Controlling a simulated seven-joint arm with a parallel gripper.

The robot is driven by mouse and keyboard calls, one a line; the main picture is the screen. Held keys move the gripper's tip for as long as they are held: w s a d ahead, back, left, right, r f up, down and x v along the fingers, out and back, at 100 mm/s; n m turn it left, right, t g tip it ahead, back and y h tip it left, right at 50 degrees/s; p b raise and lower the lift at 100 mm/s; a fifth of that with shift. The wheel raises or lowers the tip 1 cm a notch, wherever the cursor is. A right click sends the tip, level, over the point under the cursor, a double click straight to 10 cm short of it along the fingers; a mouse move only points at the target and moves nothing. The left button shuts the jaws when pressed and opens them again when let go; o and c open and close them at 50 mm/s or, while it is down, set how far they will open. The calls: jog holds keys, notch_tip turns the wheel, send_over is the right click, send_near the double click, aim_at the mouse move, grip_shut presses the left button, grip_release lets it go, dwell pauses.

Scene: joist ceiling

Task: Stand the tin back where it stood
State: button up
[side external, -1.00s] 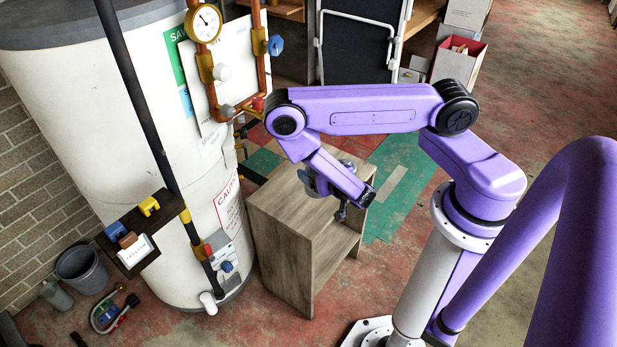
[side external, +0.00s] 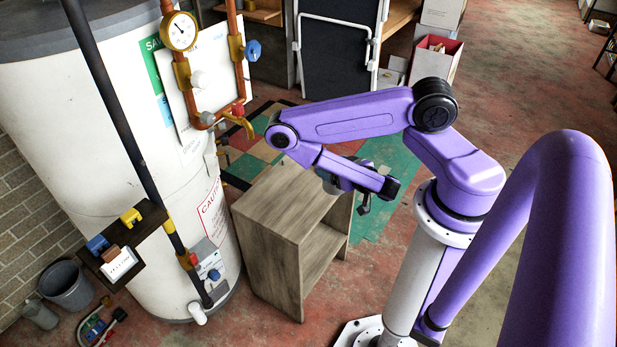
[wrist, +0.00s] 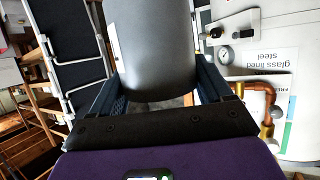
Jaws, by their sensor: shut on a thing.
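In the wrist view the tin (wrist: 150,50) is a large plain grey cylinder with a sliver of white label at its left edge. My gripper (wrist: 165,90) is shut on it, with a dark blue finger at each side. The tin's lower edge shows; its upper end is out of frame. In the side view my gripper (side external: 340,184) is above the right part of the wooden cabinet, as seen in the picture. My arm hides most of the tin there; a small grey patch shows below the link. I cannot tell its exact tilt or height.
The wooden cabinet (side external: 272,205) has a bare top and an open front. Left of it stands the white water heater (side external: 70,130) with copper pipes and a brass tap (side external: 240,124). A folding bed (side external: 338,50) stands behind.

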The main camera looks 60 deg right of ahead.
jog(key=shift+w+d+f, duration=0.7)
jog(key=shift+w+f, duration=1.15)
jog(key=shift+f, duration=0.15)
jog(key=shift+w+d+f, duration=0.75)
jog(key=shift+w+f, duration=1.05)
jog(key=shift+f, duration=0.25)
jog(key=shift+w+d+f, duration=0.7)
jog(key=shift+w+f, duration=1.15)
jog(key=shift+f, duration=0.15)
jog(key=o, duration=1.2)
jog(key=shift+f, duration=0.1)
